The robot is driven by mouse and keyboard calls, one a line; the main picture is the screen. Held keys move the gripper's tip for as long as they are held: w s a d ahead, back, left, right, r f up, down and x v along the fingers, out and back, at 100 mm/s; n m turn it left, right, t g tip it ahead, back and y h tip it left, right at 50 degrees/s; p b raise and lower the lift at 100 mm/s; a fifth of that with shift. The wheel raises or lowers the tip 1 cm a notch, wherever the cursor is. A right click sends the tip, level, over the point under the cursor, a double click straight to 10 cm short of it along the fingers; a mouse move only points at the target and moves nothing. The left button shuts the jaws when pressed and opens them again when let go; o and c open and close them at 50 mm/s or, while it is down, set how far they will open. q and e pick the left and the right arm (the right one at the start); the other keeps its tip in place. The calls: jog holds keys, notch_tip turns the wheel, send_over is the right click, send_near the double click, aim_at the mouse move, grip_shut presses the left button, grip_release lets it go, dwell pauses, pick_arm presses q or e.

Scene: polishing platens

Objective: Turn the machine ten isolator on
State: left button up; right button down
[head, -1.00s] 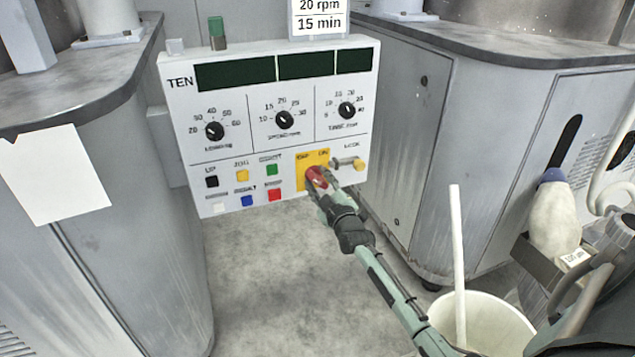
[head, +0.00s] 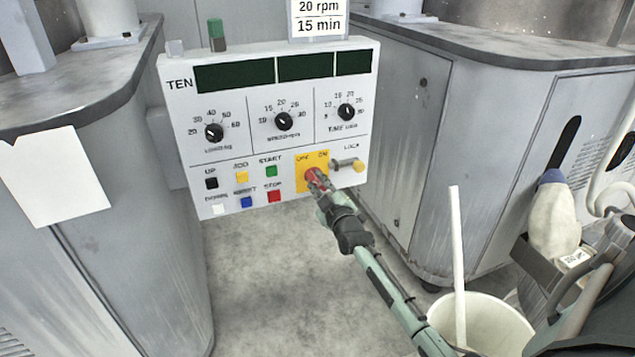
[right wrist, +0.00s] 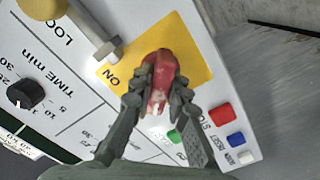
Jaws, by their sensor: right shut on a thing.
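The machine panel (head: 180,130) is marked TEN. At its lower right is a yellow plate (head: 301,184) lettered OFF on the left and ON on the right, with the red isolator handle (head: 312,176) on it. My right gripper (head: 317,183) is shut on this handle and covers part of it. In the right wrist view the fingers (right wrist: 158,92) clasp the red handle (right wrist: 161,68) from both sides, beside the word ON on the yellow plate (right wrist: 190,40). I cannot tell exactly where the handle points. The panel's displays (head: 235,75) are dark. My left gripper is not in view.
A metal lock bar with a yellow knob (head: 359,166) sits just right of the yellow plate. Push buttons, including the red STOP (head: 274,197), are to its left. Dials line the panel above. A white bucket (head: 500,325) with a stick stands at lower right.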

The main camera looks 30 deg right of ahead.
jog(key=shift+m, duration=0.5)
jog(key=m+p, duration=0.1)
jog(key=m, duration=1.1)
jog(key=shift+m, duration=1.8)
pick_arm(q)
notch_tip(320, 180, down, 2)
pick_arm(e)
jog(key=shift+m, duration=0.3)
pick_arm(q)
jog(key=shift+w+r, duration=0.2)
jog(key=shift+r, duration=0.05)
